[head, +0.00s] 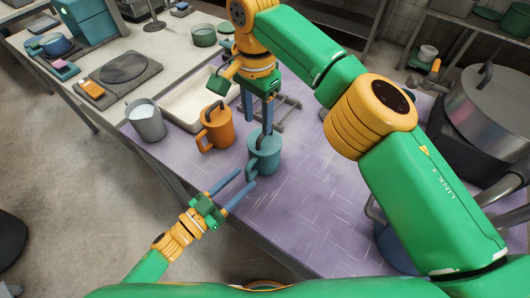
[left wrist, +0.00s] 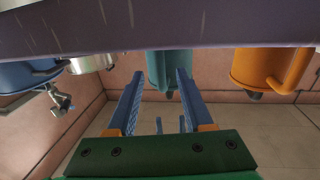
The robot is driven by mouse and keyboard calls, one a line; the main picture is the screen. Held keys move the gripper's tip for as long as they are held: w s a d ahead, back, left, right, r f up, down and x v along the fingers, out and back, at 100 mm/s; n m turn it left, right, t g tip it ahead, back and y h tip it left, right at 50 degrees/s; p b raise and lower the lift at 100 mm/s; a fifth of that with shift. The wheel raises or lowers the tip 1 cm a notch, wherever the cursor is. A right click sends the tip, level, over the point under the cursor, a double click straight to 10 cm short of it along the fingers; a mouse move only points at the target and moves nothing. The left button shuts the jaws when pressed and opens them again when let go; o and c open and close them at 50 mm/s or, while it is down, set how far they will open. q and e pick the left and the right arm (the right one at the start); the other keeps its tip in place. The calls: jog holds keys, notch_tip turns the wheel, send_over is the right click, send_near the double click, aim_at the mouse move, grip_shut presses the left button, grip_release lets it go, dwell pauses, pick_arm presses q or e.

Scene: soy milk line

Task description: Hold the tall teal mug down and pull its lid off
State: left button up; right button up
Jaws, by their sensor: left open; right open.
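The tall teal mug (head: 263,165) stands upright on the purple-topped table, with its lid (head: 258,145) on. In the left wrist view the mug (left wrist: 168,70) appears inverted, beyond and between my left fingers. My left gripper (head: 246,178) is open and empty, at the mug's lower left, its fingers pointing toward the body but short of it. My right gripper (head: 258,126) points down over the lid and is open. One of its fingers overlaps the lid's handle in the picture; I cannot tell whether they touch.
An orange mug (head: 216,133) with a lid stands left of the teal mug. A grey mug (head: 148,125) with white contents is farther left. Behind are a white tray (head: 180,101) and a metal rack (head: 287,112). The purple tabletop (head: 310,190) right of the teal mug is clear.

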aim_at(248, 175)
pick_arm(q)
jog(key=shift+x, duration=1.8)
jog(key=shift+s+a, duration=0.1)
jog(key=shift+a, duration=0.05)
grip_shut()
